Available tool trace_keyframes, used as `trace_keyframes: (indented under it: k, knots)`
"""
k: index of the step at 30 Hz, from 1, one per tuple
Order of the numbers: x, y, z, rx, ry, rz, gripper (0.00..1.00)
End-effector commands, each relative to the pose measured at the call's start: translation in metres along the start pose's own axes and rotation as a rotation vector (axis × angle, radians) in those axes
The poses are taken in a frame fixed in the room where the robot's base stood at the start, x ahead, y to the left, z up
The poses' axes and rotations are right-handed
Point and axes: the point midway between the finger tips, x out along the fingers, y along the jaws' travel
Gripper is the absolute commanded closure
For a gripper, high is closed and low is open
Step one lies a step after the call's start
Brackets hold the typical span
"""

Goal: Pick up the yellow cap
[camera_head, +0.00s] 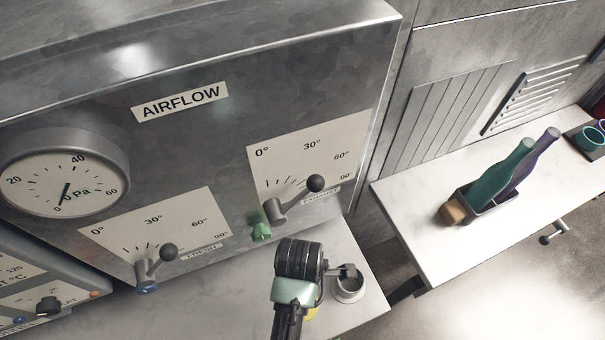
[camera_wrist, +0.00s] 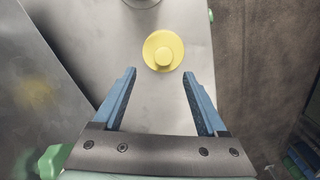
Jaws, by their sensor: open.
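The yellow cap (camera_wrist: 163,50) is a round disc with a raised knob in its middle. In the head view only a small yellow edge of the cap (camera_head: 312,314) shows, the rest hidden behind my wrist. My arm's end reaches over the shelf there, and the fingers are hidden.
A round metal cup (camera_head: 348,287) stands on the shelf (camera_head: 372,300) beside my wrist. The AIRFLOW panel (camera_head: 200,130) with levers rises behind. A white bench (camera_head: 420,225) at right holds a tray with a green bottle (camera_head: 503,170) and a purple bottle (camera_head: 540,158).

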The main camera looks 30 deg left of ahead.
Motion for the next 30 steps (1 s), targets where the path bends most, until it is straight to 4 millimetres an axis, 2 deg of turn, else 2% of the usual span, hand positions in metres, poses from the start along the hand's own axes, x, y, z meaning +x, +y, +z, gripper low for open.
trace_keyframes:
  k: [3,8,14,18,27,30]
  knots:
    - [0.014,0.000,0.000,0.000,0.000,-0.001,0.25]
    - [0.023,-0.001,0.001,0.001,0.000,-0.001,0.25]
    - [0.050,-0.009,0.004,0.001,0.001,-0.003,0.25]
    - [0.065,-0.007,0.004,0.001,0.000,0.001,0.25]
    - [0.070,-0.007,0.004,0.001,0.000,0.002,0.25]
    - [0.070,-0.007,0.004,0.001,0.000,0.002,0.41]
